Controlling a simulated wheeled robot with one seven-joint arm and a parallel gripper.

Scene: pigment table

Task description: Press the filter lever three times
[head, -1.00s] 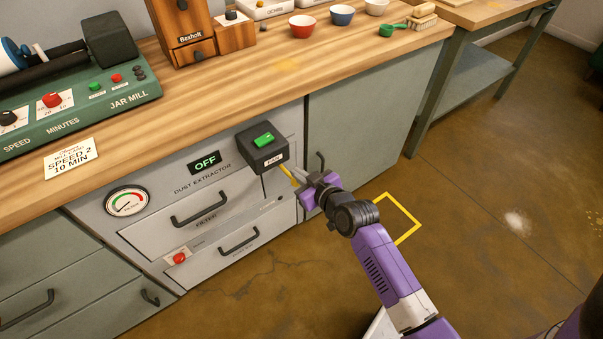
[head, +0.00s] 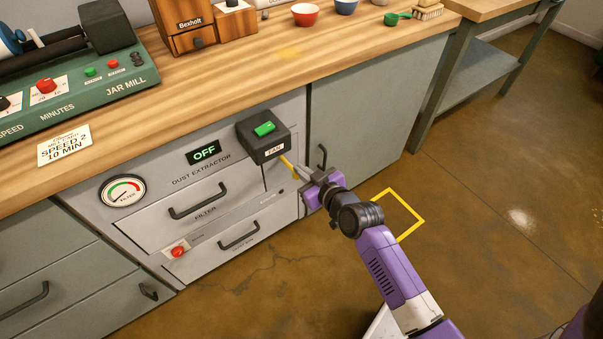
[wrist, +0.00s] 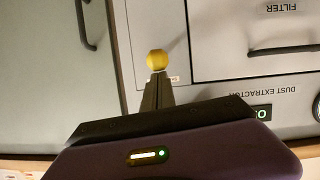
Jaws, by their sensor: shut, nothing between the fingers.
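The far end of the lever is partly hidden by the fingers in the head view.
The fan box (head: 263,137) with a green switch juts out above the lever. The extractor display (head: 204,152) reads OFF, and the filter gauge (head: 123,191) is at the left. A cabinet door handle (head: 322,157) stands close to my gripper. Open floor lies to the right.

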